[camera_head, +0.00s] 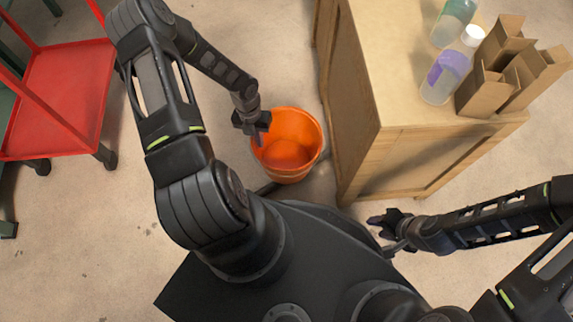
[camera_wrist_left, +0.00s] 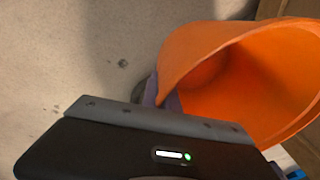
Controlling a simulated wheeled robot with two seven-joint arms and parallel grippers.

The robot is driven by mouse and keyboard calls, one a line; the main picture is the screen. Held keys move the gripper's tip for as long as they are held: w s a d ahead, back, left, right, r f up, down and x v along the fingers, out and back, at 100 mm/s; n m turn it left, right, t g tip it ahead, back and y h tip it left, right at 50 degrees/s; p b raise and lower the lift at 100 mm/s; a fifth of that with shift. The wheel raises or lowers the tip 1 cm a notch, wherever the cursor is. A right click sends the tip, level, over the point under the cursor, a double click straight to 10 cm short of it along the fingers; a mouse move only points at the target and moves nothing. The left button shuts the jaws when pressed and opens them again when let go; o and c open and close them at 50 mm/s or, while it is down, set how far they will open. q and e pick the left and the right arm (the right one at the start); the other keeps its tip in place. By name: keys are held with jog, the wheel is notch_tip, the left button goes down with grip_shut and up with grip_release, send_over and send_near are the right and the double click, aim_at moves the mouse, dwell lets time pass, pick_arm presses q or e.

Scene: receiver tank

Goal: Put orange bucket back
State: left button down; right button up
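The orange bucket (camera_head: 287,150) is on the left side of the wooden cabinet, its open mouth facing up toward my head camera. It looks empty. My left gripper (camera_head: 262,128) is at the bucket's upper left rim, with a finger overlapping the rim. In the left wrist view, the bucket (camera_wrist_left: 240,75) fills the right side, and a purple-grey finger (camera_wrist_left: 165,97) lies against its near left rim.
The wooden cabinet (camera_head: 375,100) stands close right of the bucket. On it are bottles (camera_head: 447,75) and a cardboard divider box (camera_head: 510,75). A red wheeled cart (camera_head: 65,95) is at the left. The floor (camera_head: 90,225) between cart and my base is clear.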

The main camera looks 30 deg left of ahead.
aim_at(260, 153)
pick_arm(q)
notch_tip(260, 153, down, 6)
jog(key=b, duration=0.2)
jog(key=shift+f+b, duration=0.15)
jog(key=shift+b, duration=0.15)
jog(key=shift+f+b, duration=0.8)
jog(key=shift+f, duration=1.05)
jog(key=c, duration=2.1)
grip_release()
jog(key=shift+f, duration=0.15)
jog(key=o, duration=0.5)
jog(key=shift+c, duration=0.2)
